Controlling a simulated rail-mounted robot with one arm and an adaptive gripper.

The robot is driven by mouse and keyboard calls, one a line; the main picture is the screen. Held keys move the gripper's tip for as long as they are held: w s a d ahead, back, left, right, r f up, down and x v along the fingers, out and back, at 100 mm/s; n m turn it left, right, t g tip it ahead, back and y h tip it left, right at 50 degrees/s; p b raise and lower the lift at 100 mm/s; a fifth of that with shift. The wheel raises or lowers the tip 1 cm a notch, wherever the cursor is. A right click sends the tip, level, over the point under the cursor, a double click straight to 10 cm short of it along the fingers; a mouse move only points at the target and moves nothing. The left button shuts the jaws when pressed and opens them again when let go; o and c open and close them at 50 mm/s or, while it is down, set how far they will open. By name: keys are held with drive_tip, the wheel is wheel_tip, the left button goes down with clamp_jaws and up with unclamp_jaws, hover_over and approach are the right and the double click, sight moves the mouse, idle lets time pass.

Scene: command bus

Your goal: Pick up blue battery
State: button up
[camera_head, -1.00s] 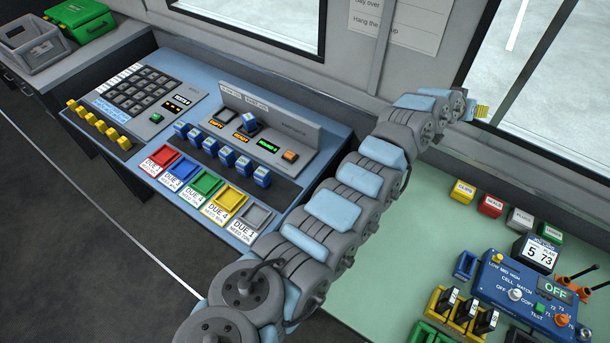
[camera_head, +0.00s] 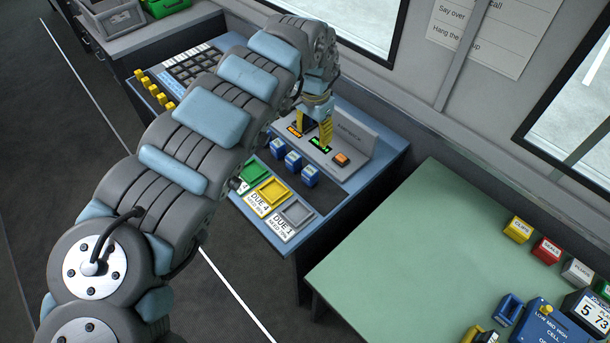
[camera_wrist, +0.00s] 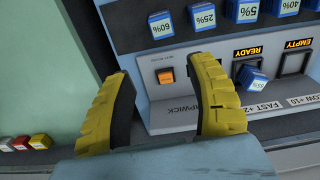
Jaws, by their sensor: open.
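My gripper (camera_head: 315,126) is open and empty, its yellow fingers pointing down above the charger panel. In the wrist view, my gripper (camera_wrist: 158,68) has the charger's orange button between its fingers. One blue battery (camera_wrist: 250,78) sits tilted in the charger, just right of the right finger; my gripper hides it in the head view. Several blue batteries stand in a row along the console, including one marked 60% (camera_wrist: 160,25) and one marked 25% (camera_wrist: 203,14). The end of that row shows in the head view as a blue battery (camera_head: 310,176).
The charger (camera_wrist: 275,92) has READY and EMPTY labels. Green, yellow (camera_head: 271,190) and grey (camera_head: 297,212) trays line the console's front. A raised panel (camera_head: 355,128) stands behind the charger. The green desk (camera_head: 410,250) at right is largely clear.

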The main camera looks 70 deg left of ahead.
sight(310, 170)
drive_tip(key=shift+s+a+f+p, duration=0.15)
drive_tip(key=shift+f+p, duration=0.35)
drive_tip(key=shift+f, duration=2.4)
drive_tip(key=shift+s+d+f+p, duration=0.15)
drive_tip(key=shift+f+p, duration=0.4)
drive_tip(key=shift+f, duration=2.3)
drive_tip(key=shift+s+a+f+p, duration=0.15)
drive_tip(key=shift+f+p, duration=0.35)
drive_tip(key=shift+f, duration=2.4)
clamp_jaws()
